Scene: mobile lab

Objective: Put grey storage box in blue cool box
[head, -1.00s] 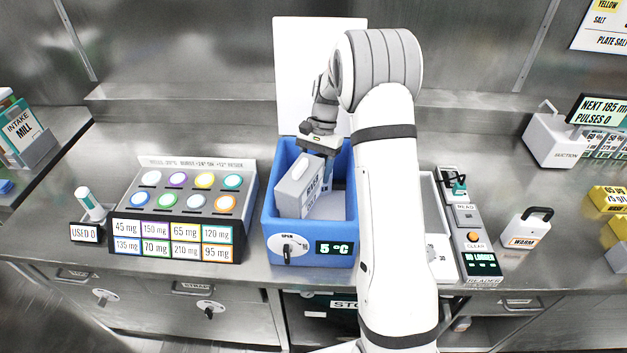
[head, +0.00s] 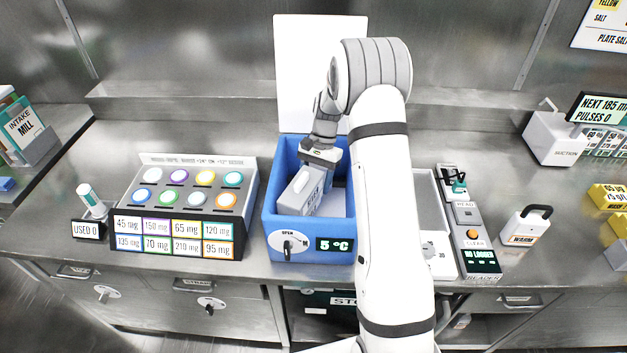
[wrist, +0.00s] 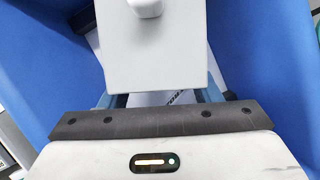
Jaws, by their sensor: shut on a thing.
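The blue cool box (head: 275,219) stands on the steel bench with its white lid (head: 305,60) raised at the back. The grey storage box (head: 300,190) is inside the cool box's opening, tilted, its lower part hidden by the front wall. My gripper (head: 322,165) reaches down into the opening and is shut on the grey storage box. In the wrist view, the box's pale face (wrist: 155,50) with a white knob fills the space ahead of my gripper (wrist: 160,98), and blue walls (wrist: 255,60) show on both sides.
A dispenser rack (head: 185,200) with coloured round caps stands left of the cool box. A white tray (head: 440,255) and a reader with buttons (head: 472,236) stand to the right, partly behind my arm. A small white WARM box (head: 524,227) is farther right.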

